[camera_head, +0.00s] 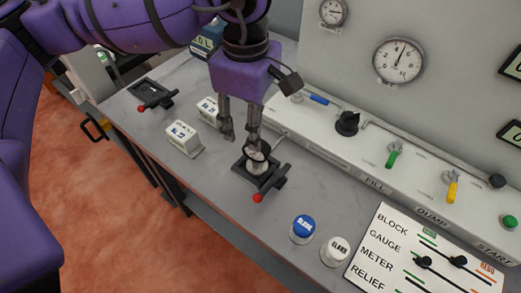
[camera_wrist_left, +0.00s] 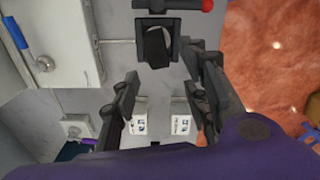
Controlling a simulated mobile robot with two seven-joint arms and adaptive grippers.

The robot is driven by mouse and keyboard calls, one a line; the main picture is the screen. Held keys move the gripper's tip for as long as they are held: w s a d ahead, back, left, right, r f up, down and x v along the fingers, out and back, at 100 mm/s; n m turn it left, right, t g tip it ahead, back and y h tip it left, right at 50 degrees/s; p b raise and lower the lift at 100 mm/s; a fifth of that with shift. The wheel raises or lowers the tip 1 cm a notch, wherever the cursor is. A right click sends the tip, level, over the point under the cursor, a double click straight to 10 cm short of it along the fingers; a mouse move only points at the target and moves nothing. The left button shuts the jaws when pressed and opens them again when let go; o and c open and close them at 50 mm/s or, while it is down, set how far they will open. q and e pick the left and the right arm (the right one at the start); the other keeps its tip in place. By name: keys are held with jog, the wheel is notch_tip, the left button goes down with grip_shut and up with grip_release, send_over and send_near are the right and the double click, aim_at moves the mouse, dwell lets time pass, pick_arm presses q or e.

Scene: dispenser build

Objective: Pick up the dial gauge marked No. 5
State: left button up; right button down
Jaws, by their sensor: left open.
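A small round dial gauge (camera_head: 256,154) with a pale face sits upright in a black clamp fixture (camera_head: 262,180) with a red-tipped lever on the bench. Its number cannot be read. My left gripper (camera_head: 240,138) is open and points down just above and behind the gauge, with one finger partly overlapping it in the head view. In the left wrist view, the open fingers (camera_wrist_left: 160,78) stand apart with nothing between their tips, and the fixture (camera_wrist_left: 171,25) is beyond them, holding a dark part. My right gripper is not in view.
Two white labelled blocks (camera_head: 184,139) stand left of the gripper. A second lever fixture (camera_head: 151,92) is at the far left. Blue (camera_head: 302,228) and white (camera_head: 336,250) round buttons are in front. A control panel with knobs and levers (camera_head: 393,154) bounds the back.

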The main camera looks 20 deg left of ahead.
aim_at(257, 155)
pick_arm(q)
jog(key=shift+w+d+f, duration=0.1)
jog(key=shift+d+f, duration=0.05)
jog(key=shift+f, duration=0.4)
jog(key=shift+d+f, duration=0.15)
jog(key=shift+f, duration=0.35)
jog(key=f, duration=0.3)
jog(key=shift+w+d+f+p, duration=0.1)
jog(key=shift+d+f+p, duration=0.2)
jog(key=shift+d+p, duration=0.1)
jog(key=shift+f, duration=0.45)
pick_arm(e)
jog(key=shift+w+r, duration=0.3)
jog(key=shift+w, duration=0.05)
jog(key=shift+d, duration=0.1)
pick_arm(q)
jog(key=c, duration=0.9)
grip_shut()
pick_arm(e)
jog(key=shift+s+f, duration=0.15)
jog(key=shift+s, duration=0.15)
